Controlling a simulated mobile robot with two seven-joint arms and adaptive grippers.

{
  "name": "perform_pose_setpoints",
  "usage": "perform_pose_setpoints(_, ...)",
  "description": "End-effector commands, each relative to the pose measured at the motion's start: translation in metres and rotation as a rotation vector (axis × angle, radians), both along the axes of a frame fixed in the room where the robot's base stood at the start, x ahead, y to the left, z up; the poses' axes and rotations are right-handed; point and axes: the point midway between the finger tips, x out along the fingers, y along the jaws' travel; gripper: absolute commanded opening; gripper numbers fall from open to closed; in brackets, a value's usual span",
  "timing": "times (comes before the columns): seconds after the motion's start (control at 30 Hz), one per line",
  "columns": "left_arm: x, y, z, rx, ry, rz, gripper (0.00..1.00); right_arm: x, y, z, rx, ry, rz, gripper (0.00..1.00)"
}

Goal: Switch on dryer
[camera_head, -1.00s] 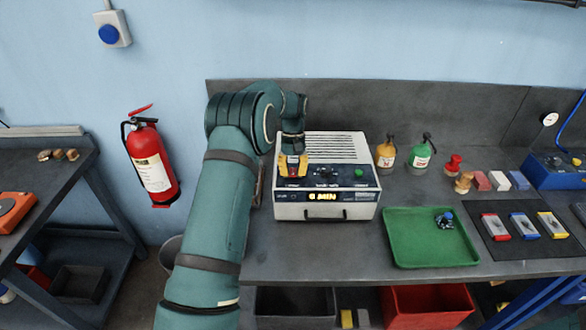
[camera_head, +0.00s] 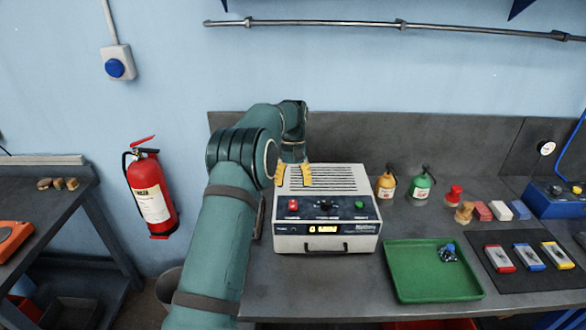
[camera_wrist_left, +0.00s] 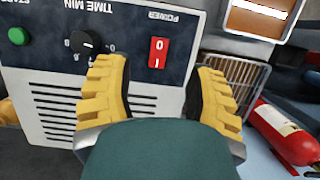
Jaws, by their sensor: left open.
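The dryer is a white box (camera_head: 350,244) on the bench, with a dark control strip and a slotted top. A red power switch (camera_head: 293,205) marked 0 and I sits at the strip's left end; the wrist view also shows it (camera_wrist_left: 158,52). A black time knob (camera_head: 325,204) and a green button (camera_head: 359,205) are to its right. The display (camera_head: 323,229) is lit orange; its text is too small to read surely. My left gripper (camera_head: 293,177) is open and empty, above and behind the switch, apart from it. My right gripper is not in view.
A green tray (camera_head: 397,285) lies right of the dryer with a small blue-topped item. Two bottles, orange (camera_head: 385,185) and green (camera_head: 421,187), stand behind it. A fire extinguisher (camera_head: 151,195) hangs on the wall at left. The bench in front of the dryer is clear.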

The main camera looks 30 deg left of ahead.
Motion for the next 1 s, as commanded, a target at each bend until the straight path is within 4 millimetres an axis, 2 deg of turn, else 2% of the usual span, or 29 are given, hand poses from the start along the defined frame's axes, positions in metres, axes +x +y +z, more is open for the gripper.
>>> perform_pose_setpoints(0.1,0.006,0.004,0.021,0.0,-0.002,0.0,0.55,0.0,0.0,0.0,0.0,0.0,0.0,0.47)
perform_pose_setpoints(0.4,0.011,0.007,0.043,-0.001,0.002,0.0,0.55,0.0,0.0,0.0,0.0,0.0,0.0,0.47)
perform_pose_setpoints(1.0,0.011,0.007,0.045,-0.002,0.003,0.0,0.55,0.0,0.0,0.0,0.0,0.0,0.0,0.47)
